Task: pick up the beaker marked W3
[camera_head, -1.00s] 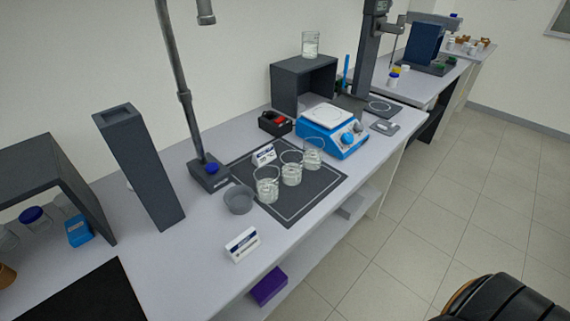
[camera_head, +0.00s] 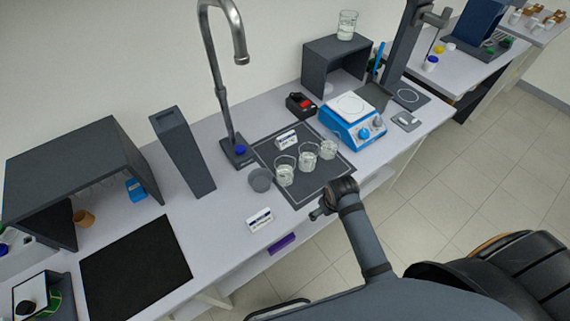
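Three clear glass beakers stand in a row on a dark mat (camera_head: 317,190): a left one (camera_head: 285,176), a middle one (camera_head: 308,161) and a right one (camera_head: 329,150). Each holds pale contents. A fourth beaker (camera_head: 347,25) stands on top of a dark open-fronted box. No W3 mark is readable on any beaker. One of my arms, seemingly the right, reaches up from the bottom. Its end, with the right gripper (camera_head: 318,214), is near the bench's front edge, in front of the mat and apart from the beakers. Its fingers are too small to read. My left gripper is not seen.
A grey bowl (camera_head: 261,180) and a white label stand (camera_head: 259,220) are left of the beakers. A curved metal tap (camera_head: 229,110) rises behind. A blue-and-white hotplate (camera_head: 352,121) is at the right. A dark stool-like seat (camera_head: 500,270) is at the lower right.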

